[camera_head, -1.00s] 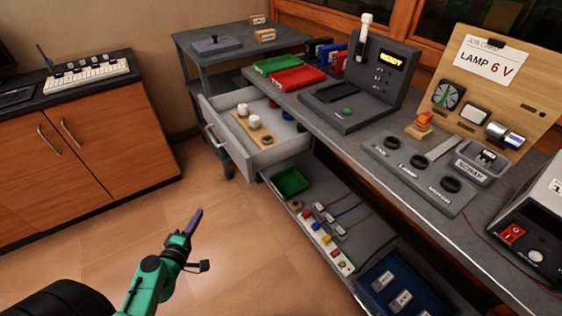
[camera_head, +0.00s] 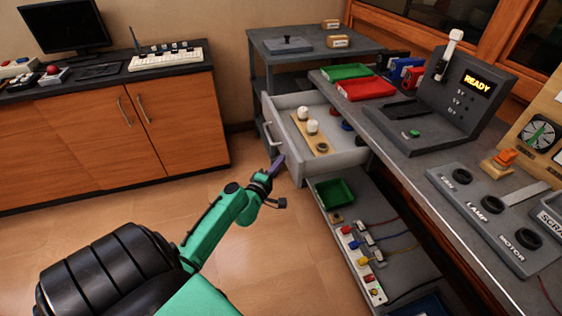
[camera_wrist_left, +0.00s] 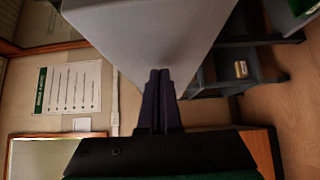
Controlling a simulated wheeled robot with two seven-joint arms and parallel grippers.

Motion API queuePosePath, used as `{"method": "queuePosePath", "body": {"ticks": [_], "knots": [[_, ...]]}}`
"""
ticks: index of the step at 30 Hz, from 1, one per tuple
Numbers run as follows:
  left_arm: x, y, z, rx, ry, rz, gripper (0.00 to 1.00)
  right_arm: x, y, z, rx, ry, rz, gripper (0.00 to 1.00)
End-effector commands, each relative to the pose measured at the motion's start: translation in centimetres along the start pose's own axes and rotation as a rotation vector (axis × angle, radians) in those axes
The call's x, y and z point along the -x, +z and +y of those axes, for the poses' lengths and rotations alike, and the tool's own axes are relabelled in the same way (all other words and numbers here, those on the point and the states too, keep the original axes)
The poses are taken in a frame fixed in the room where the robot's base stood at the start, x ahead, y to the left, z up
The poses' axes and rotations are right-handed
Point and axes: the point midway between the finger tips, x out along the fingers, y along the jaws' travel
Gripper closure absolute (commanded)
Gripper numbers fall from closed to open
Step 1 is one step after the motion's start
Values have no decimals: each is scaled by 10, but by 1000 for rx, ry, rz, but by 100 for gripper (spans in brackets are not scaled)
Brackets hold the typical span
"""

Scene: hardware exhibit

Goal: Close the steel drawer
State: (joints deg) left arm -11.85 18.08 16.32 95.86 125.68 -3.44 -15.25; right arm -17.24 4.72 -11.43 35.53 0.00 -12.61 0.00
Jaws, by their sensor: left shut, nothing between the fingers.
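The steel drawer (camera_head: 283,149) stands open, pulled out to the left from under the workbench. It holds a wooden strip with white knobs and some small coloured items. Its front carries a handle (camera_head: 269,134). My left gripper (camera_head: 277,165) is shut and empty, close to the near lower corner of the drawer front; in the head view I cannot tell whether it touches. In the left wrist view the shut fingers (camera_wrist_left: 159,88) point at a grey panel (camera_wrist_left: 150,35), which looks like part of the drawer. My right gripper is not in view.
The grey workbench (camera_head: 395,140) runs along the right, with a READY device (camera_head: 452,100) on top. A lower shelf holds a green bin (camera_head: 335,192) and a connector strip. A wooden cabinet (camera_head: 110,135) stands at the back left. The floor between is clear.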

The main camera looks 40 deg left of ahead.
Motion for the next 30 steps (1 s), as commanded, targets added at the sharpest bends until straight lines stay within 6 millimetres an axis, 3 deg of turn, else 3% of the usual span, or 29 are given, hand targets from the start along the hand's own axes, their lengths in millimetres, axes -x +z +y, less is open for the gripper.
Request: {"method": "queuePosePath", "body": {"ticks": [17,23,30], "knots": [[-8,9,0,1,1,0,100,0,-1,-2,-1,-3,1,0],[-27,28,1,2,3,-2,100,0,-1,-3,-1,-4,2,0],[-68,69,1,2,4,-1,100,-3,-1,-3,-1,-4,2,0]]}}
